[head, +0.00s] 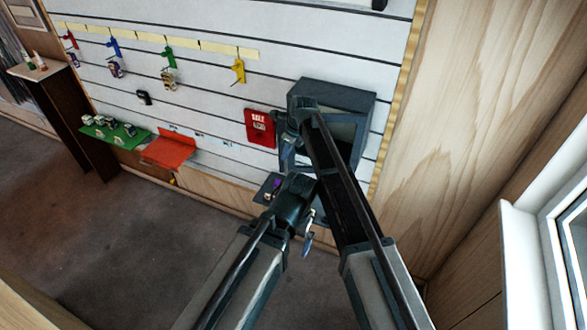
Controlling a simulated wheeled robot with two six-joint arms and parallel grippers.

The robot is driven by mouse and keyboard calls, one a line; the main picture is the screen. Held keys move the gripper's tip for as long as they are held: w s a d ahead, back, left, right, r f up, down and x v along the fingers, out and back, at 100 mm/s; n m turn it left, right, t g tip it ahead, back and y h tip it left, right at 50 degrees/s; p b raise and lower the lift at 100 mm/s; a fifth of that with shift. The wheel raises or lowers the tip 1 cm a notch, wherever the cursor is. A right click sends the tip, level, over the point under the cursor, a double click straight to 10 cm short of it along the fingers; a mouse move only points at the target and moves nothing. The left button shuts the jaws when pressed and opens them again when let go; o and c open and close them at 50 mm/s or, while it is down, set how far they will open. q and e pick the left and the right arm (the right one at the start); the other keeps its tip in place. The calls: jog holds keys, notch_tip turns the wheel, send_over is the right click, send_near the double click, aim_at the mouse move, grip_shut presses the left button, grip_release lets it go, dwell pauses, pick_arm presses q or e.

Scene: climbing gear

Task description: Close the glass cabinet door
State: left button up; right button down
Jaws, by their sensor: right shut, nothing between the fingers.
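The dark grey cabinet (345,95) is fixed to the slatted wall in the head view, right of centre. My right arm crosses in front of it and hides much of its front. My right gripper (290,150) is at the cabinet's left front side, shut and empty. Whether it touches the door I cannot tell. The glass door is hard to make out behind my arm, so its angle is unclear. My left gripper (302,205) is lower, below the cabinet, and its fingers are mostly hidden by its own wrist.
A red sign (260,128) hangs just left of the cabinet. A red shelf (170,150) and a green shelf (115,133) with small items are further left. Coloured gear hangs above them. A wooden wall (480,110) and window stand at right. The floor at left is clear.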

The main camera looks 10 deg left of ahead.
jog(key=w, duration=1)
jog(key=shift+w+a, duration=0.25)
jog(key=shift+a, duration=0.2)
jog(key=shift+r, duration=0.1)
jog(key=p+v, duration=1.1)
jog(key=shift+r, duration=0.4)
jog(key=shift+d, duration=0.15)
